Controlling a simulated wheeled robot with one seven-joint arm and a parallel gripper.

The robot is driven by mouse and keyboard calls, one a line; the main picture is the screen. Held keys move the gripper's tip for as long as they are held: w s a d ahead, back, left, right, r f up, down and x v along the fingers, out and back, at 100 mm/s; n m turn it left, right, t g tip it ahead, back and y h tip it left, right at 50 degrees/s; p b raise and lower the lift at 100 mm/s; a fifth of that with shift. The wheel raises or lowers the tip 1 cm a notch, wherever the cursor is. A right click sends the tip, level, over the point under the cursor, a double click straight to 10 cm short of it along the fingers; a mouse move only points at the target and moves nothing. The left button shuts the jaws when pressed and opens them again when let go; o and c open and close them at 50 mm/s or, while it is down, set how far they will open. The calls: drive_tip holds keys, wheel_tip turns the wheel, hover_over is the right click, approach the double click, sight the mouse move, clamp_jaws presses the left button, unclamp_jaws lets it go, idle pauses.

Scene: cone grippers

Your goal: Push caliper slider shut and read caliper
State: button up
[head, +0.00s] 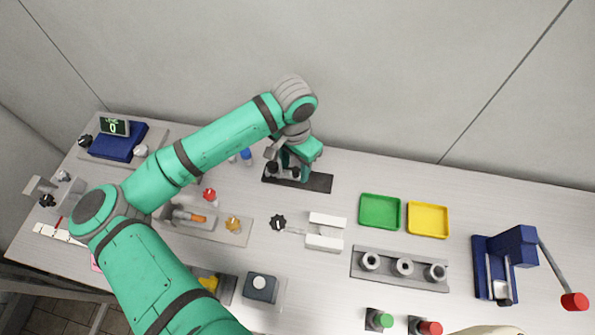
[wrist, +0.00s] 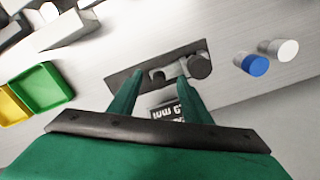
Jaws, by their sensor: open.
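The caliper lies on a dark mat (head: 318,182) at the back middle of the table, mostly hidden behind my gripper in the head view. In the wrist view the dark mat (wrist: 128,76) carries a grey caliper part (wrist: 158,74) and a round dark knob (wrist: 199,66). A small dark display (wrist: 168,110) with white upside-down characters shows between my fingers; its reading is partly covered. My gripper (head: 290,172) is over the mat, pointing down. In the wrist view my gripper (wrist: 157,84) is open, its fingers apart around the caliper area; I cannot tell whether they touch it.
A blue-topped cylinder (wrist: 256,65) and a white one (wrist: 282,50) stand beside the mat. Green (head: 380,212) and yellow (head: 428,220) trays lie to the right. A blue lever press (head: 505,262) stands far right. A white-jawed fixture (head: 325,232) is in front.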

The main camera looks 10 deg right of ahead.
drive_tip(key=shift+w+r, duration=0.1)
drive_tip(key=shift+r, duration=3.75)
drive_tip(key=shift+a, duration=0.1)
